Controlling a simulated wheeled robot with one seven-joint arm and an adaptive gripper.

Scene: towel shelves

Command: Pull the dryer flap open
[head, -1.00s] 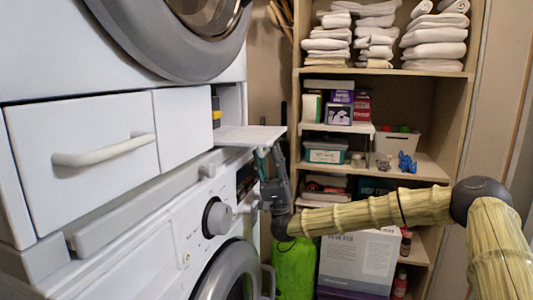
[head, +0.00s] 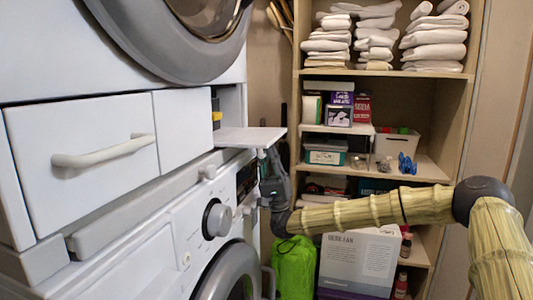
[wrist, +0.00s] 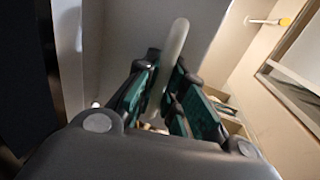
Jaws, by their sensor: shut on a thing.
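The white dryer flap (head: 248,137) sticks out roughly level from the opening beside the drawer, between the two stacked machines. Its underside fills much of the wrist view as a grey panel (wrist: 130,35). A pale bar handle (wrist: 179,42) runs along this side. My gripper (head: 265,156) is just beneath the flap, pointing up. In the wrist view, the green-padded fingers of my gripper (wrist: 167,72) are shut on the handle, one on each side.
A white drawer with its own handle (head: 105,152) is left of the flap. Washer knobs (head: 218,219) are close below. A shelf unit (head: 455,125) with towels and boxes stands behind. A green bag (head: 294,266) and a box (head: 358,262) are below my arm.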

